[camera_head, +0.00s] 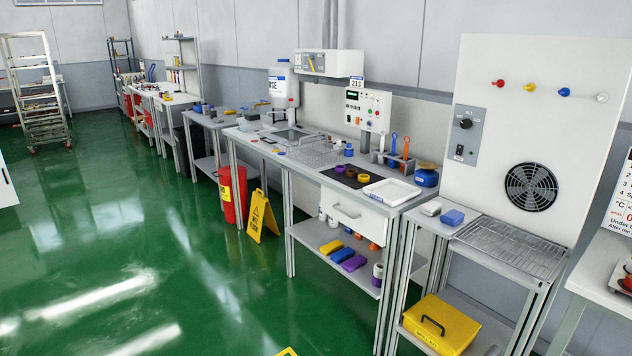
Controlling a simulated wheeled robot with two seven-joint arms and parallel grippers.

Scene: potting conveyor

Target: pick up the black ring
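Several small rings lie on a black mat (327,173) on the workbench, in front of the control box. One is a dark purple-looking ring (340,168), one is brown (351,173), and one is yellow (363,178). I cannot make out a clearly black ring at this distance; one could blend into the dark mat. Neither of my grippers is in view.
A white tray (391,191) sits right of the mat, a wire basket (312,152) left of it. A rack holds blue and orange tools (394,143) behind. A yellow floor sign (262,215) and red bin (231,195) stand before the bench. The green floor (120,250) is open.

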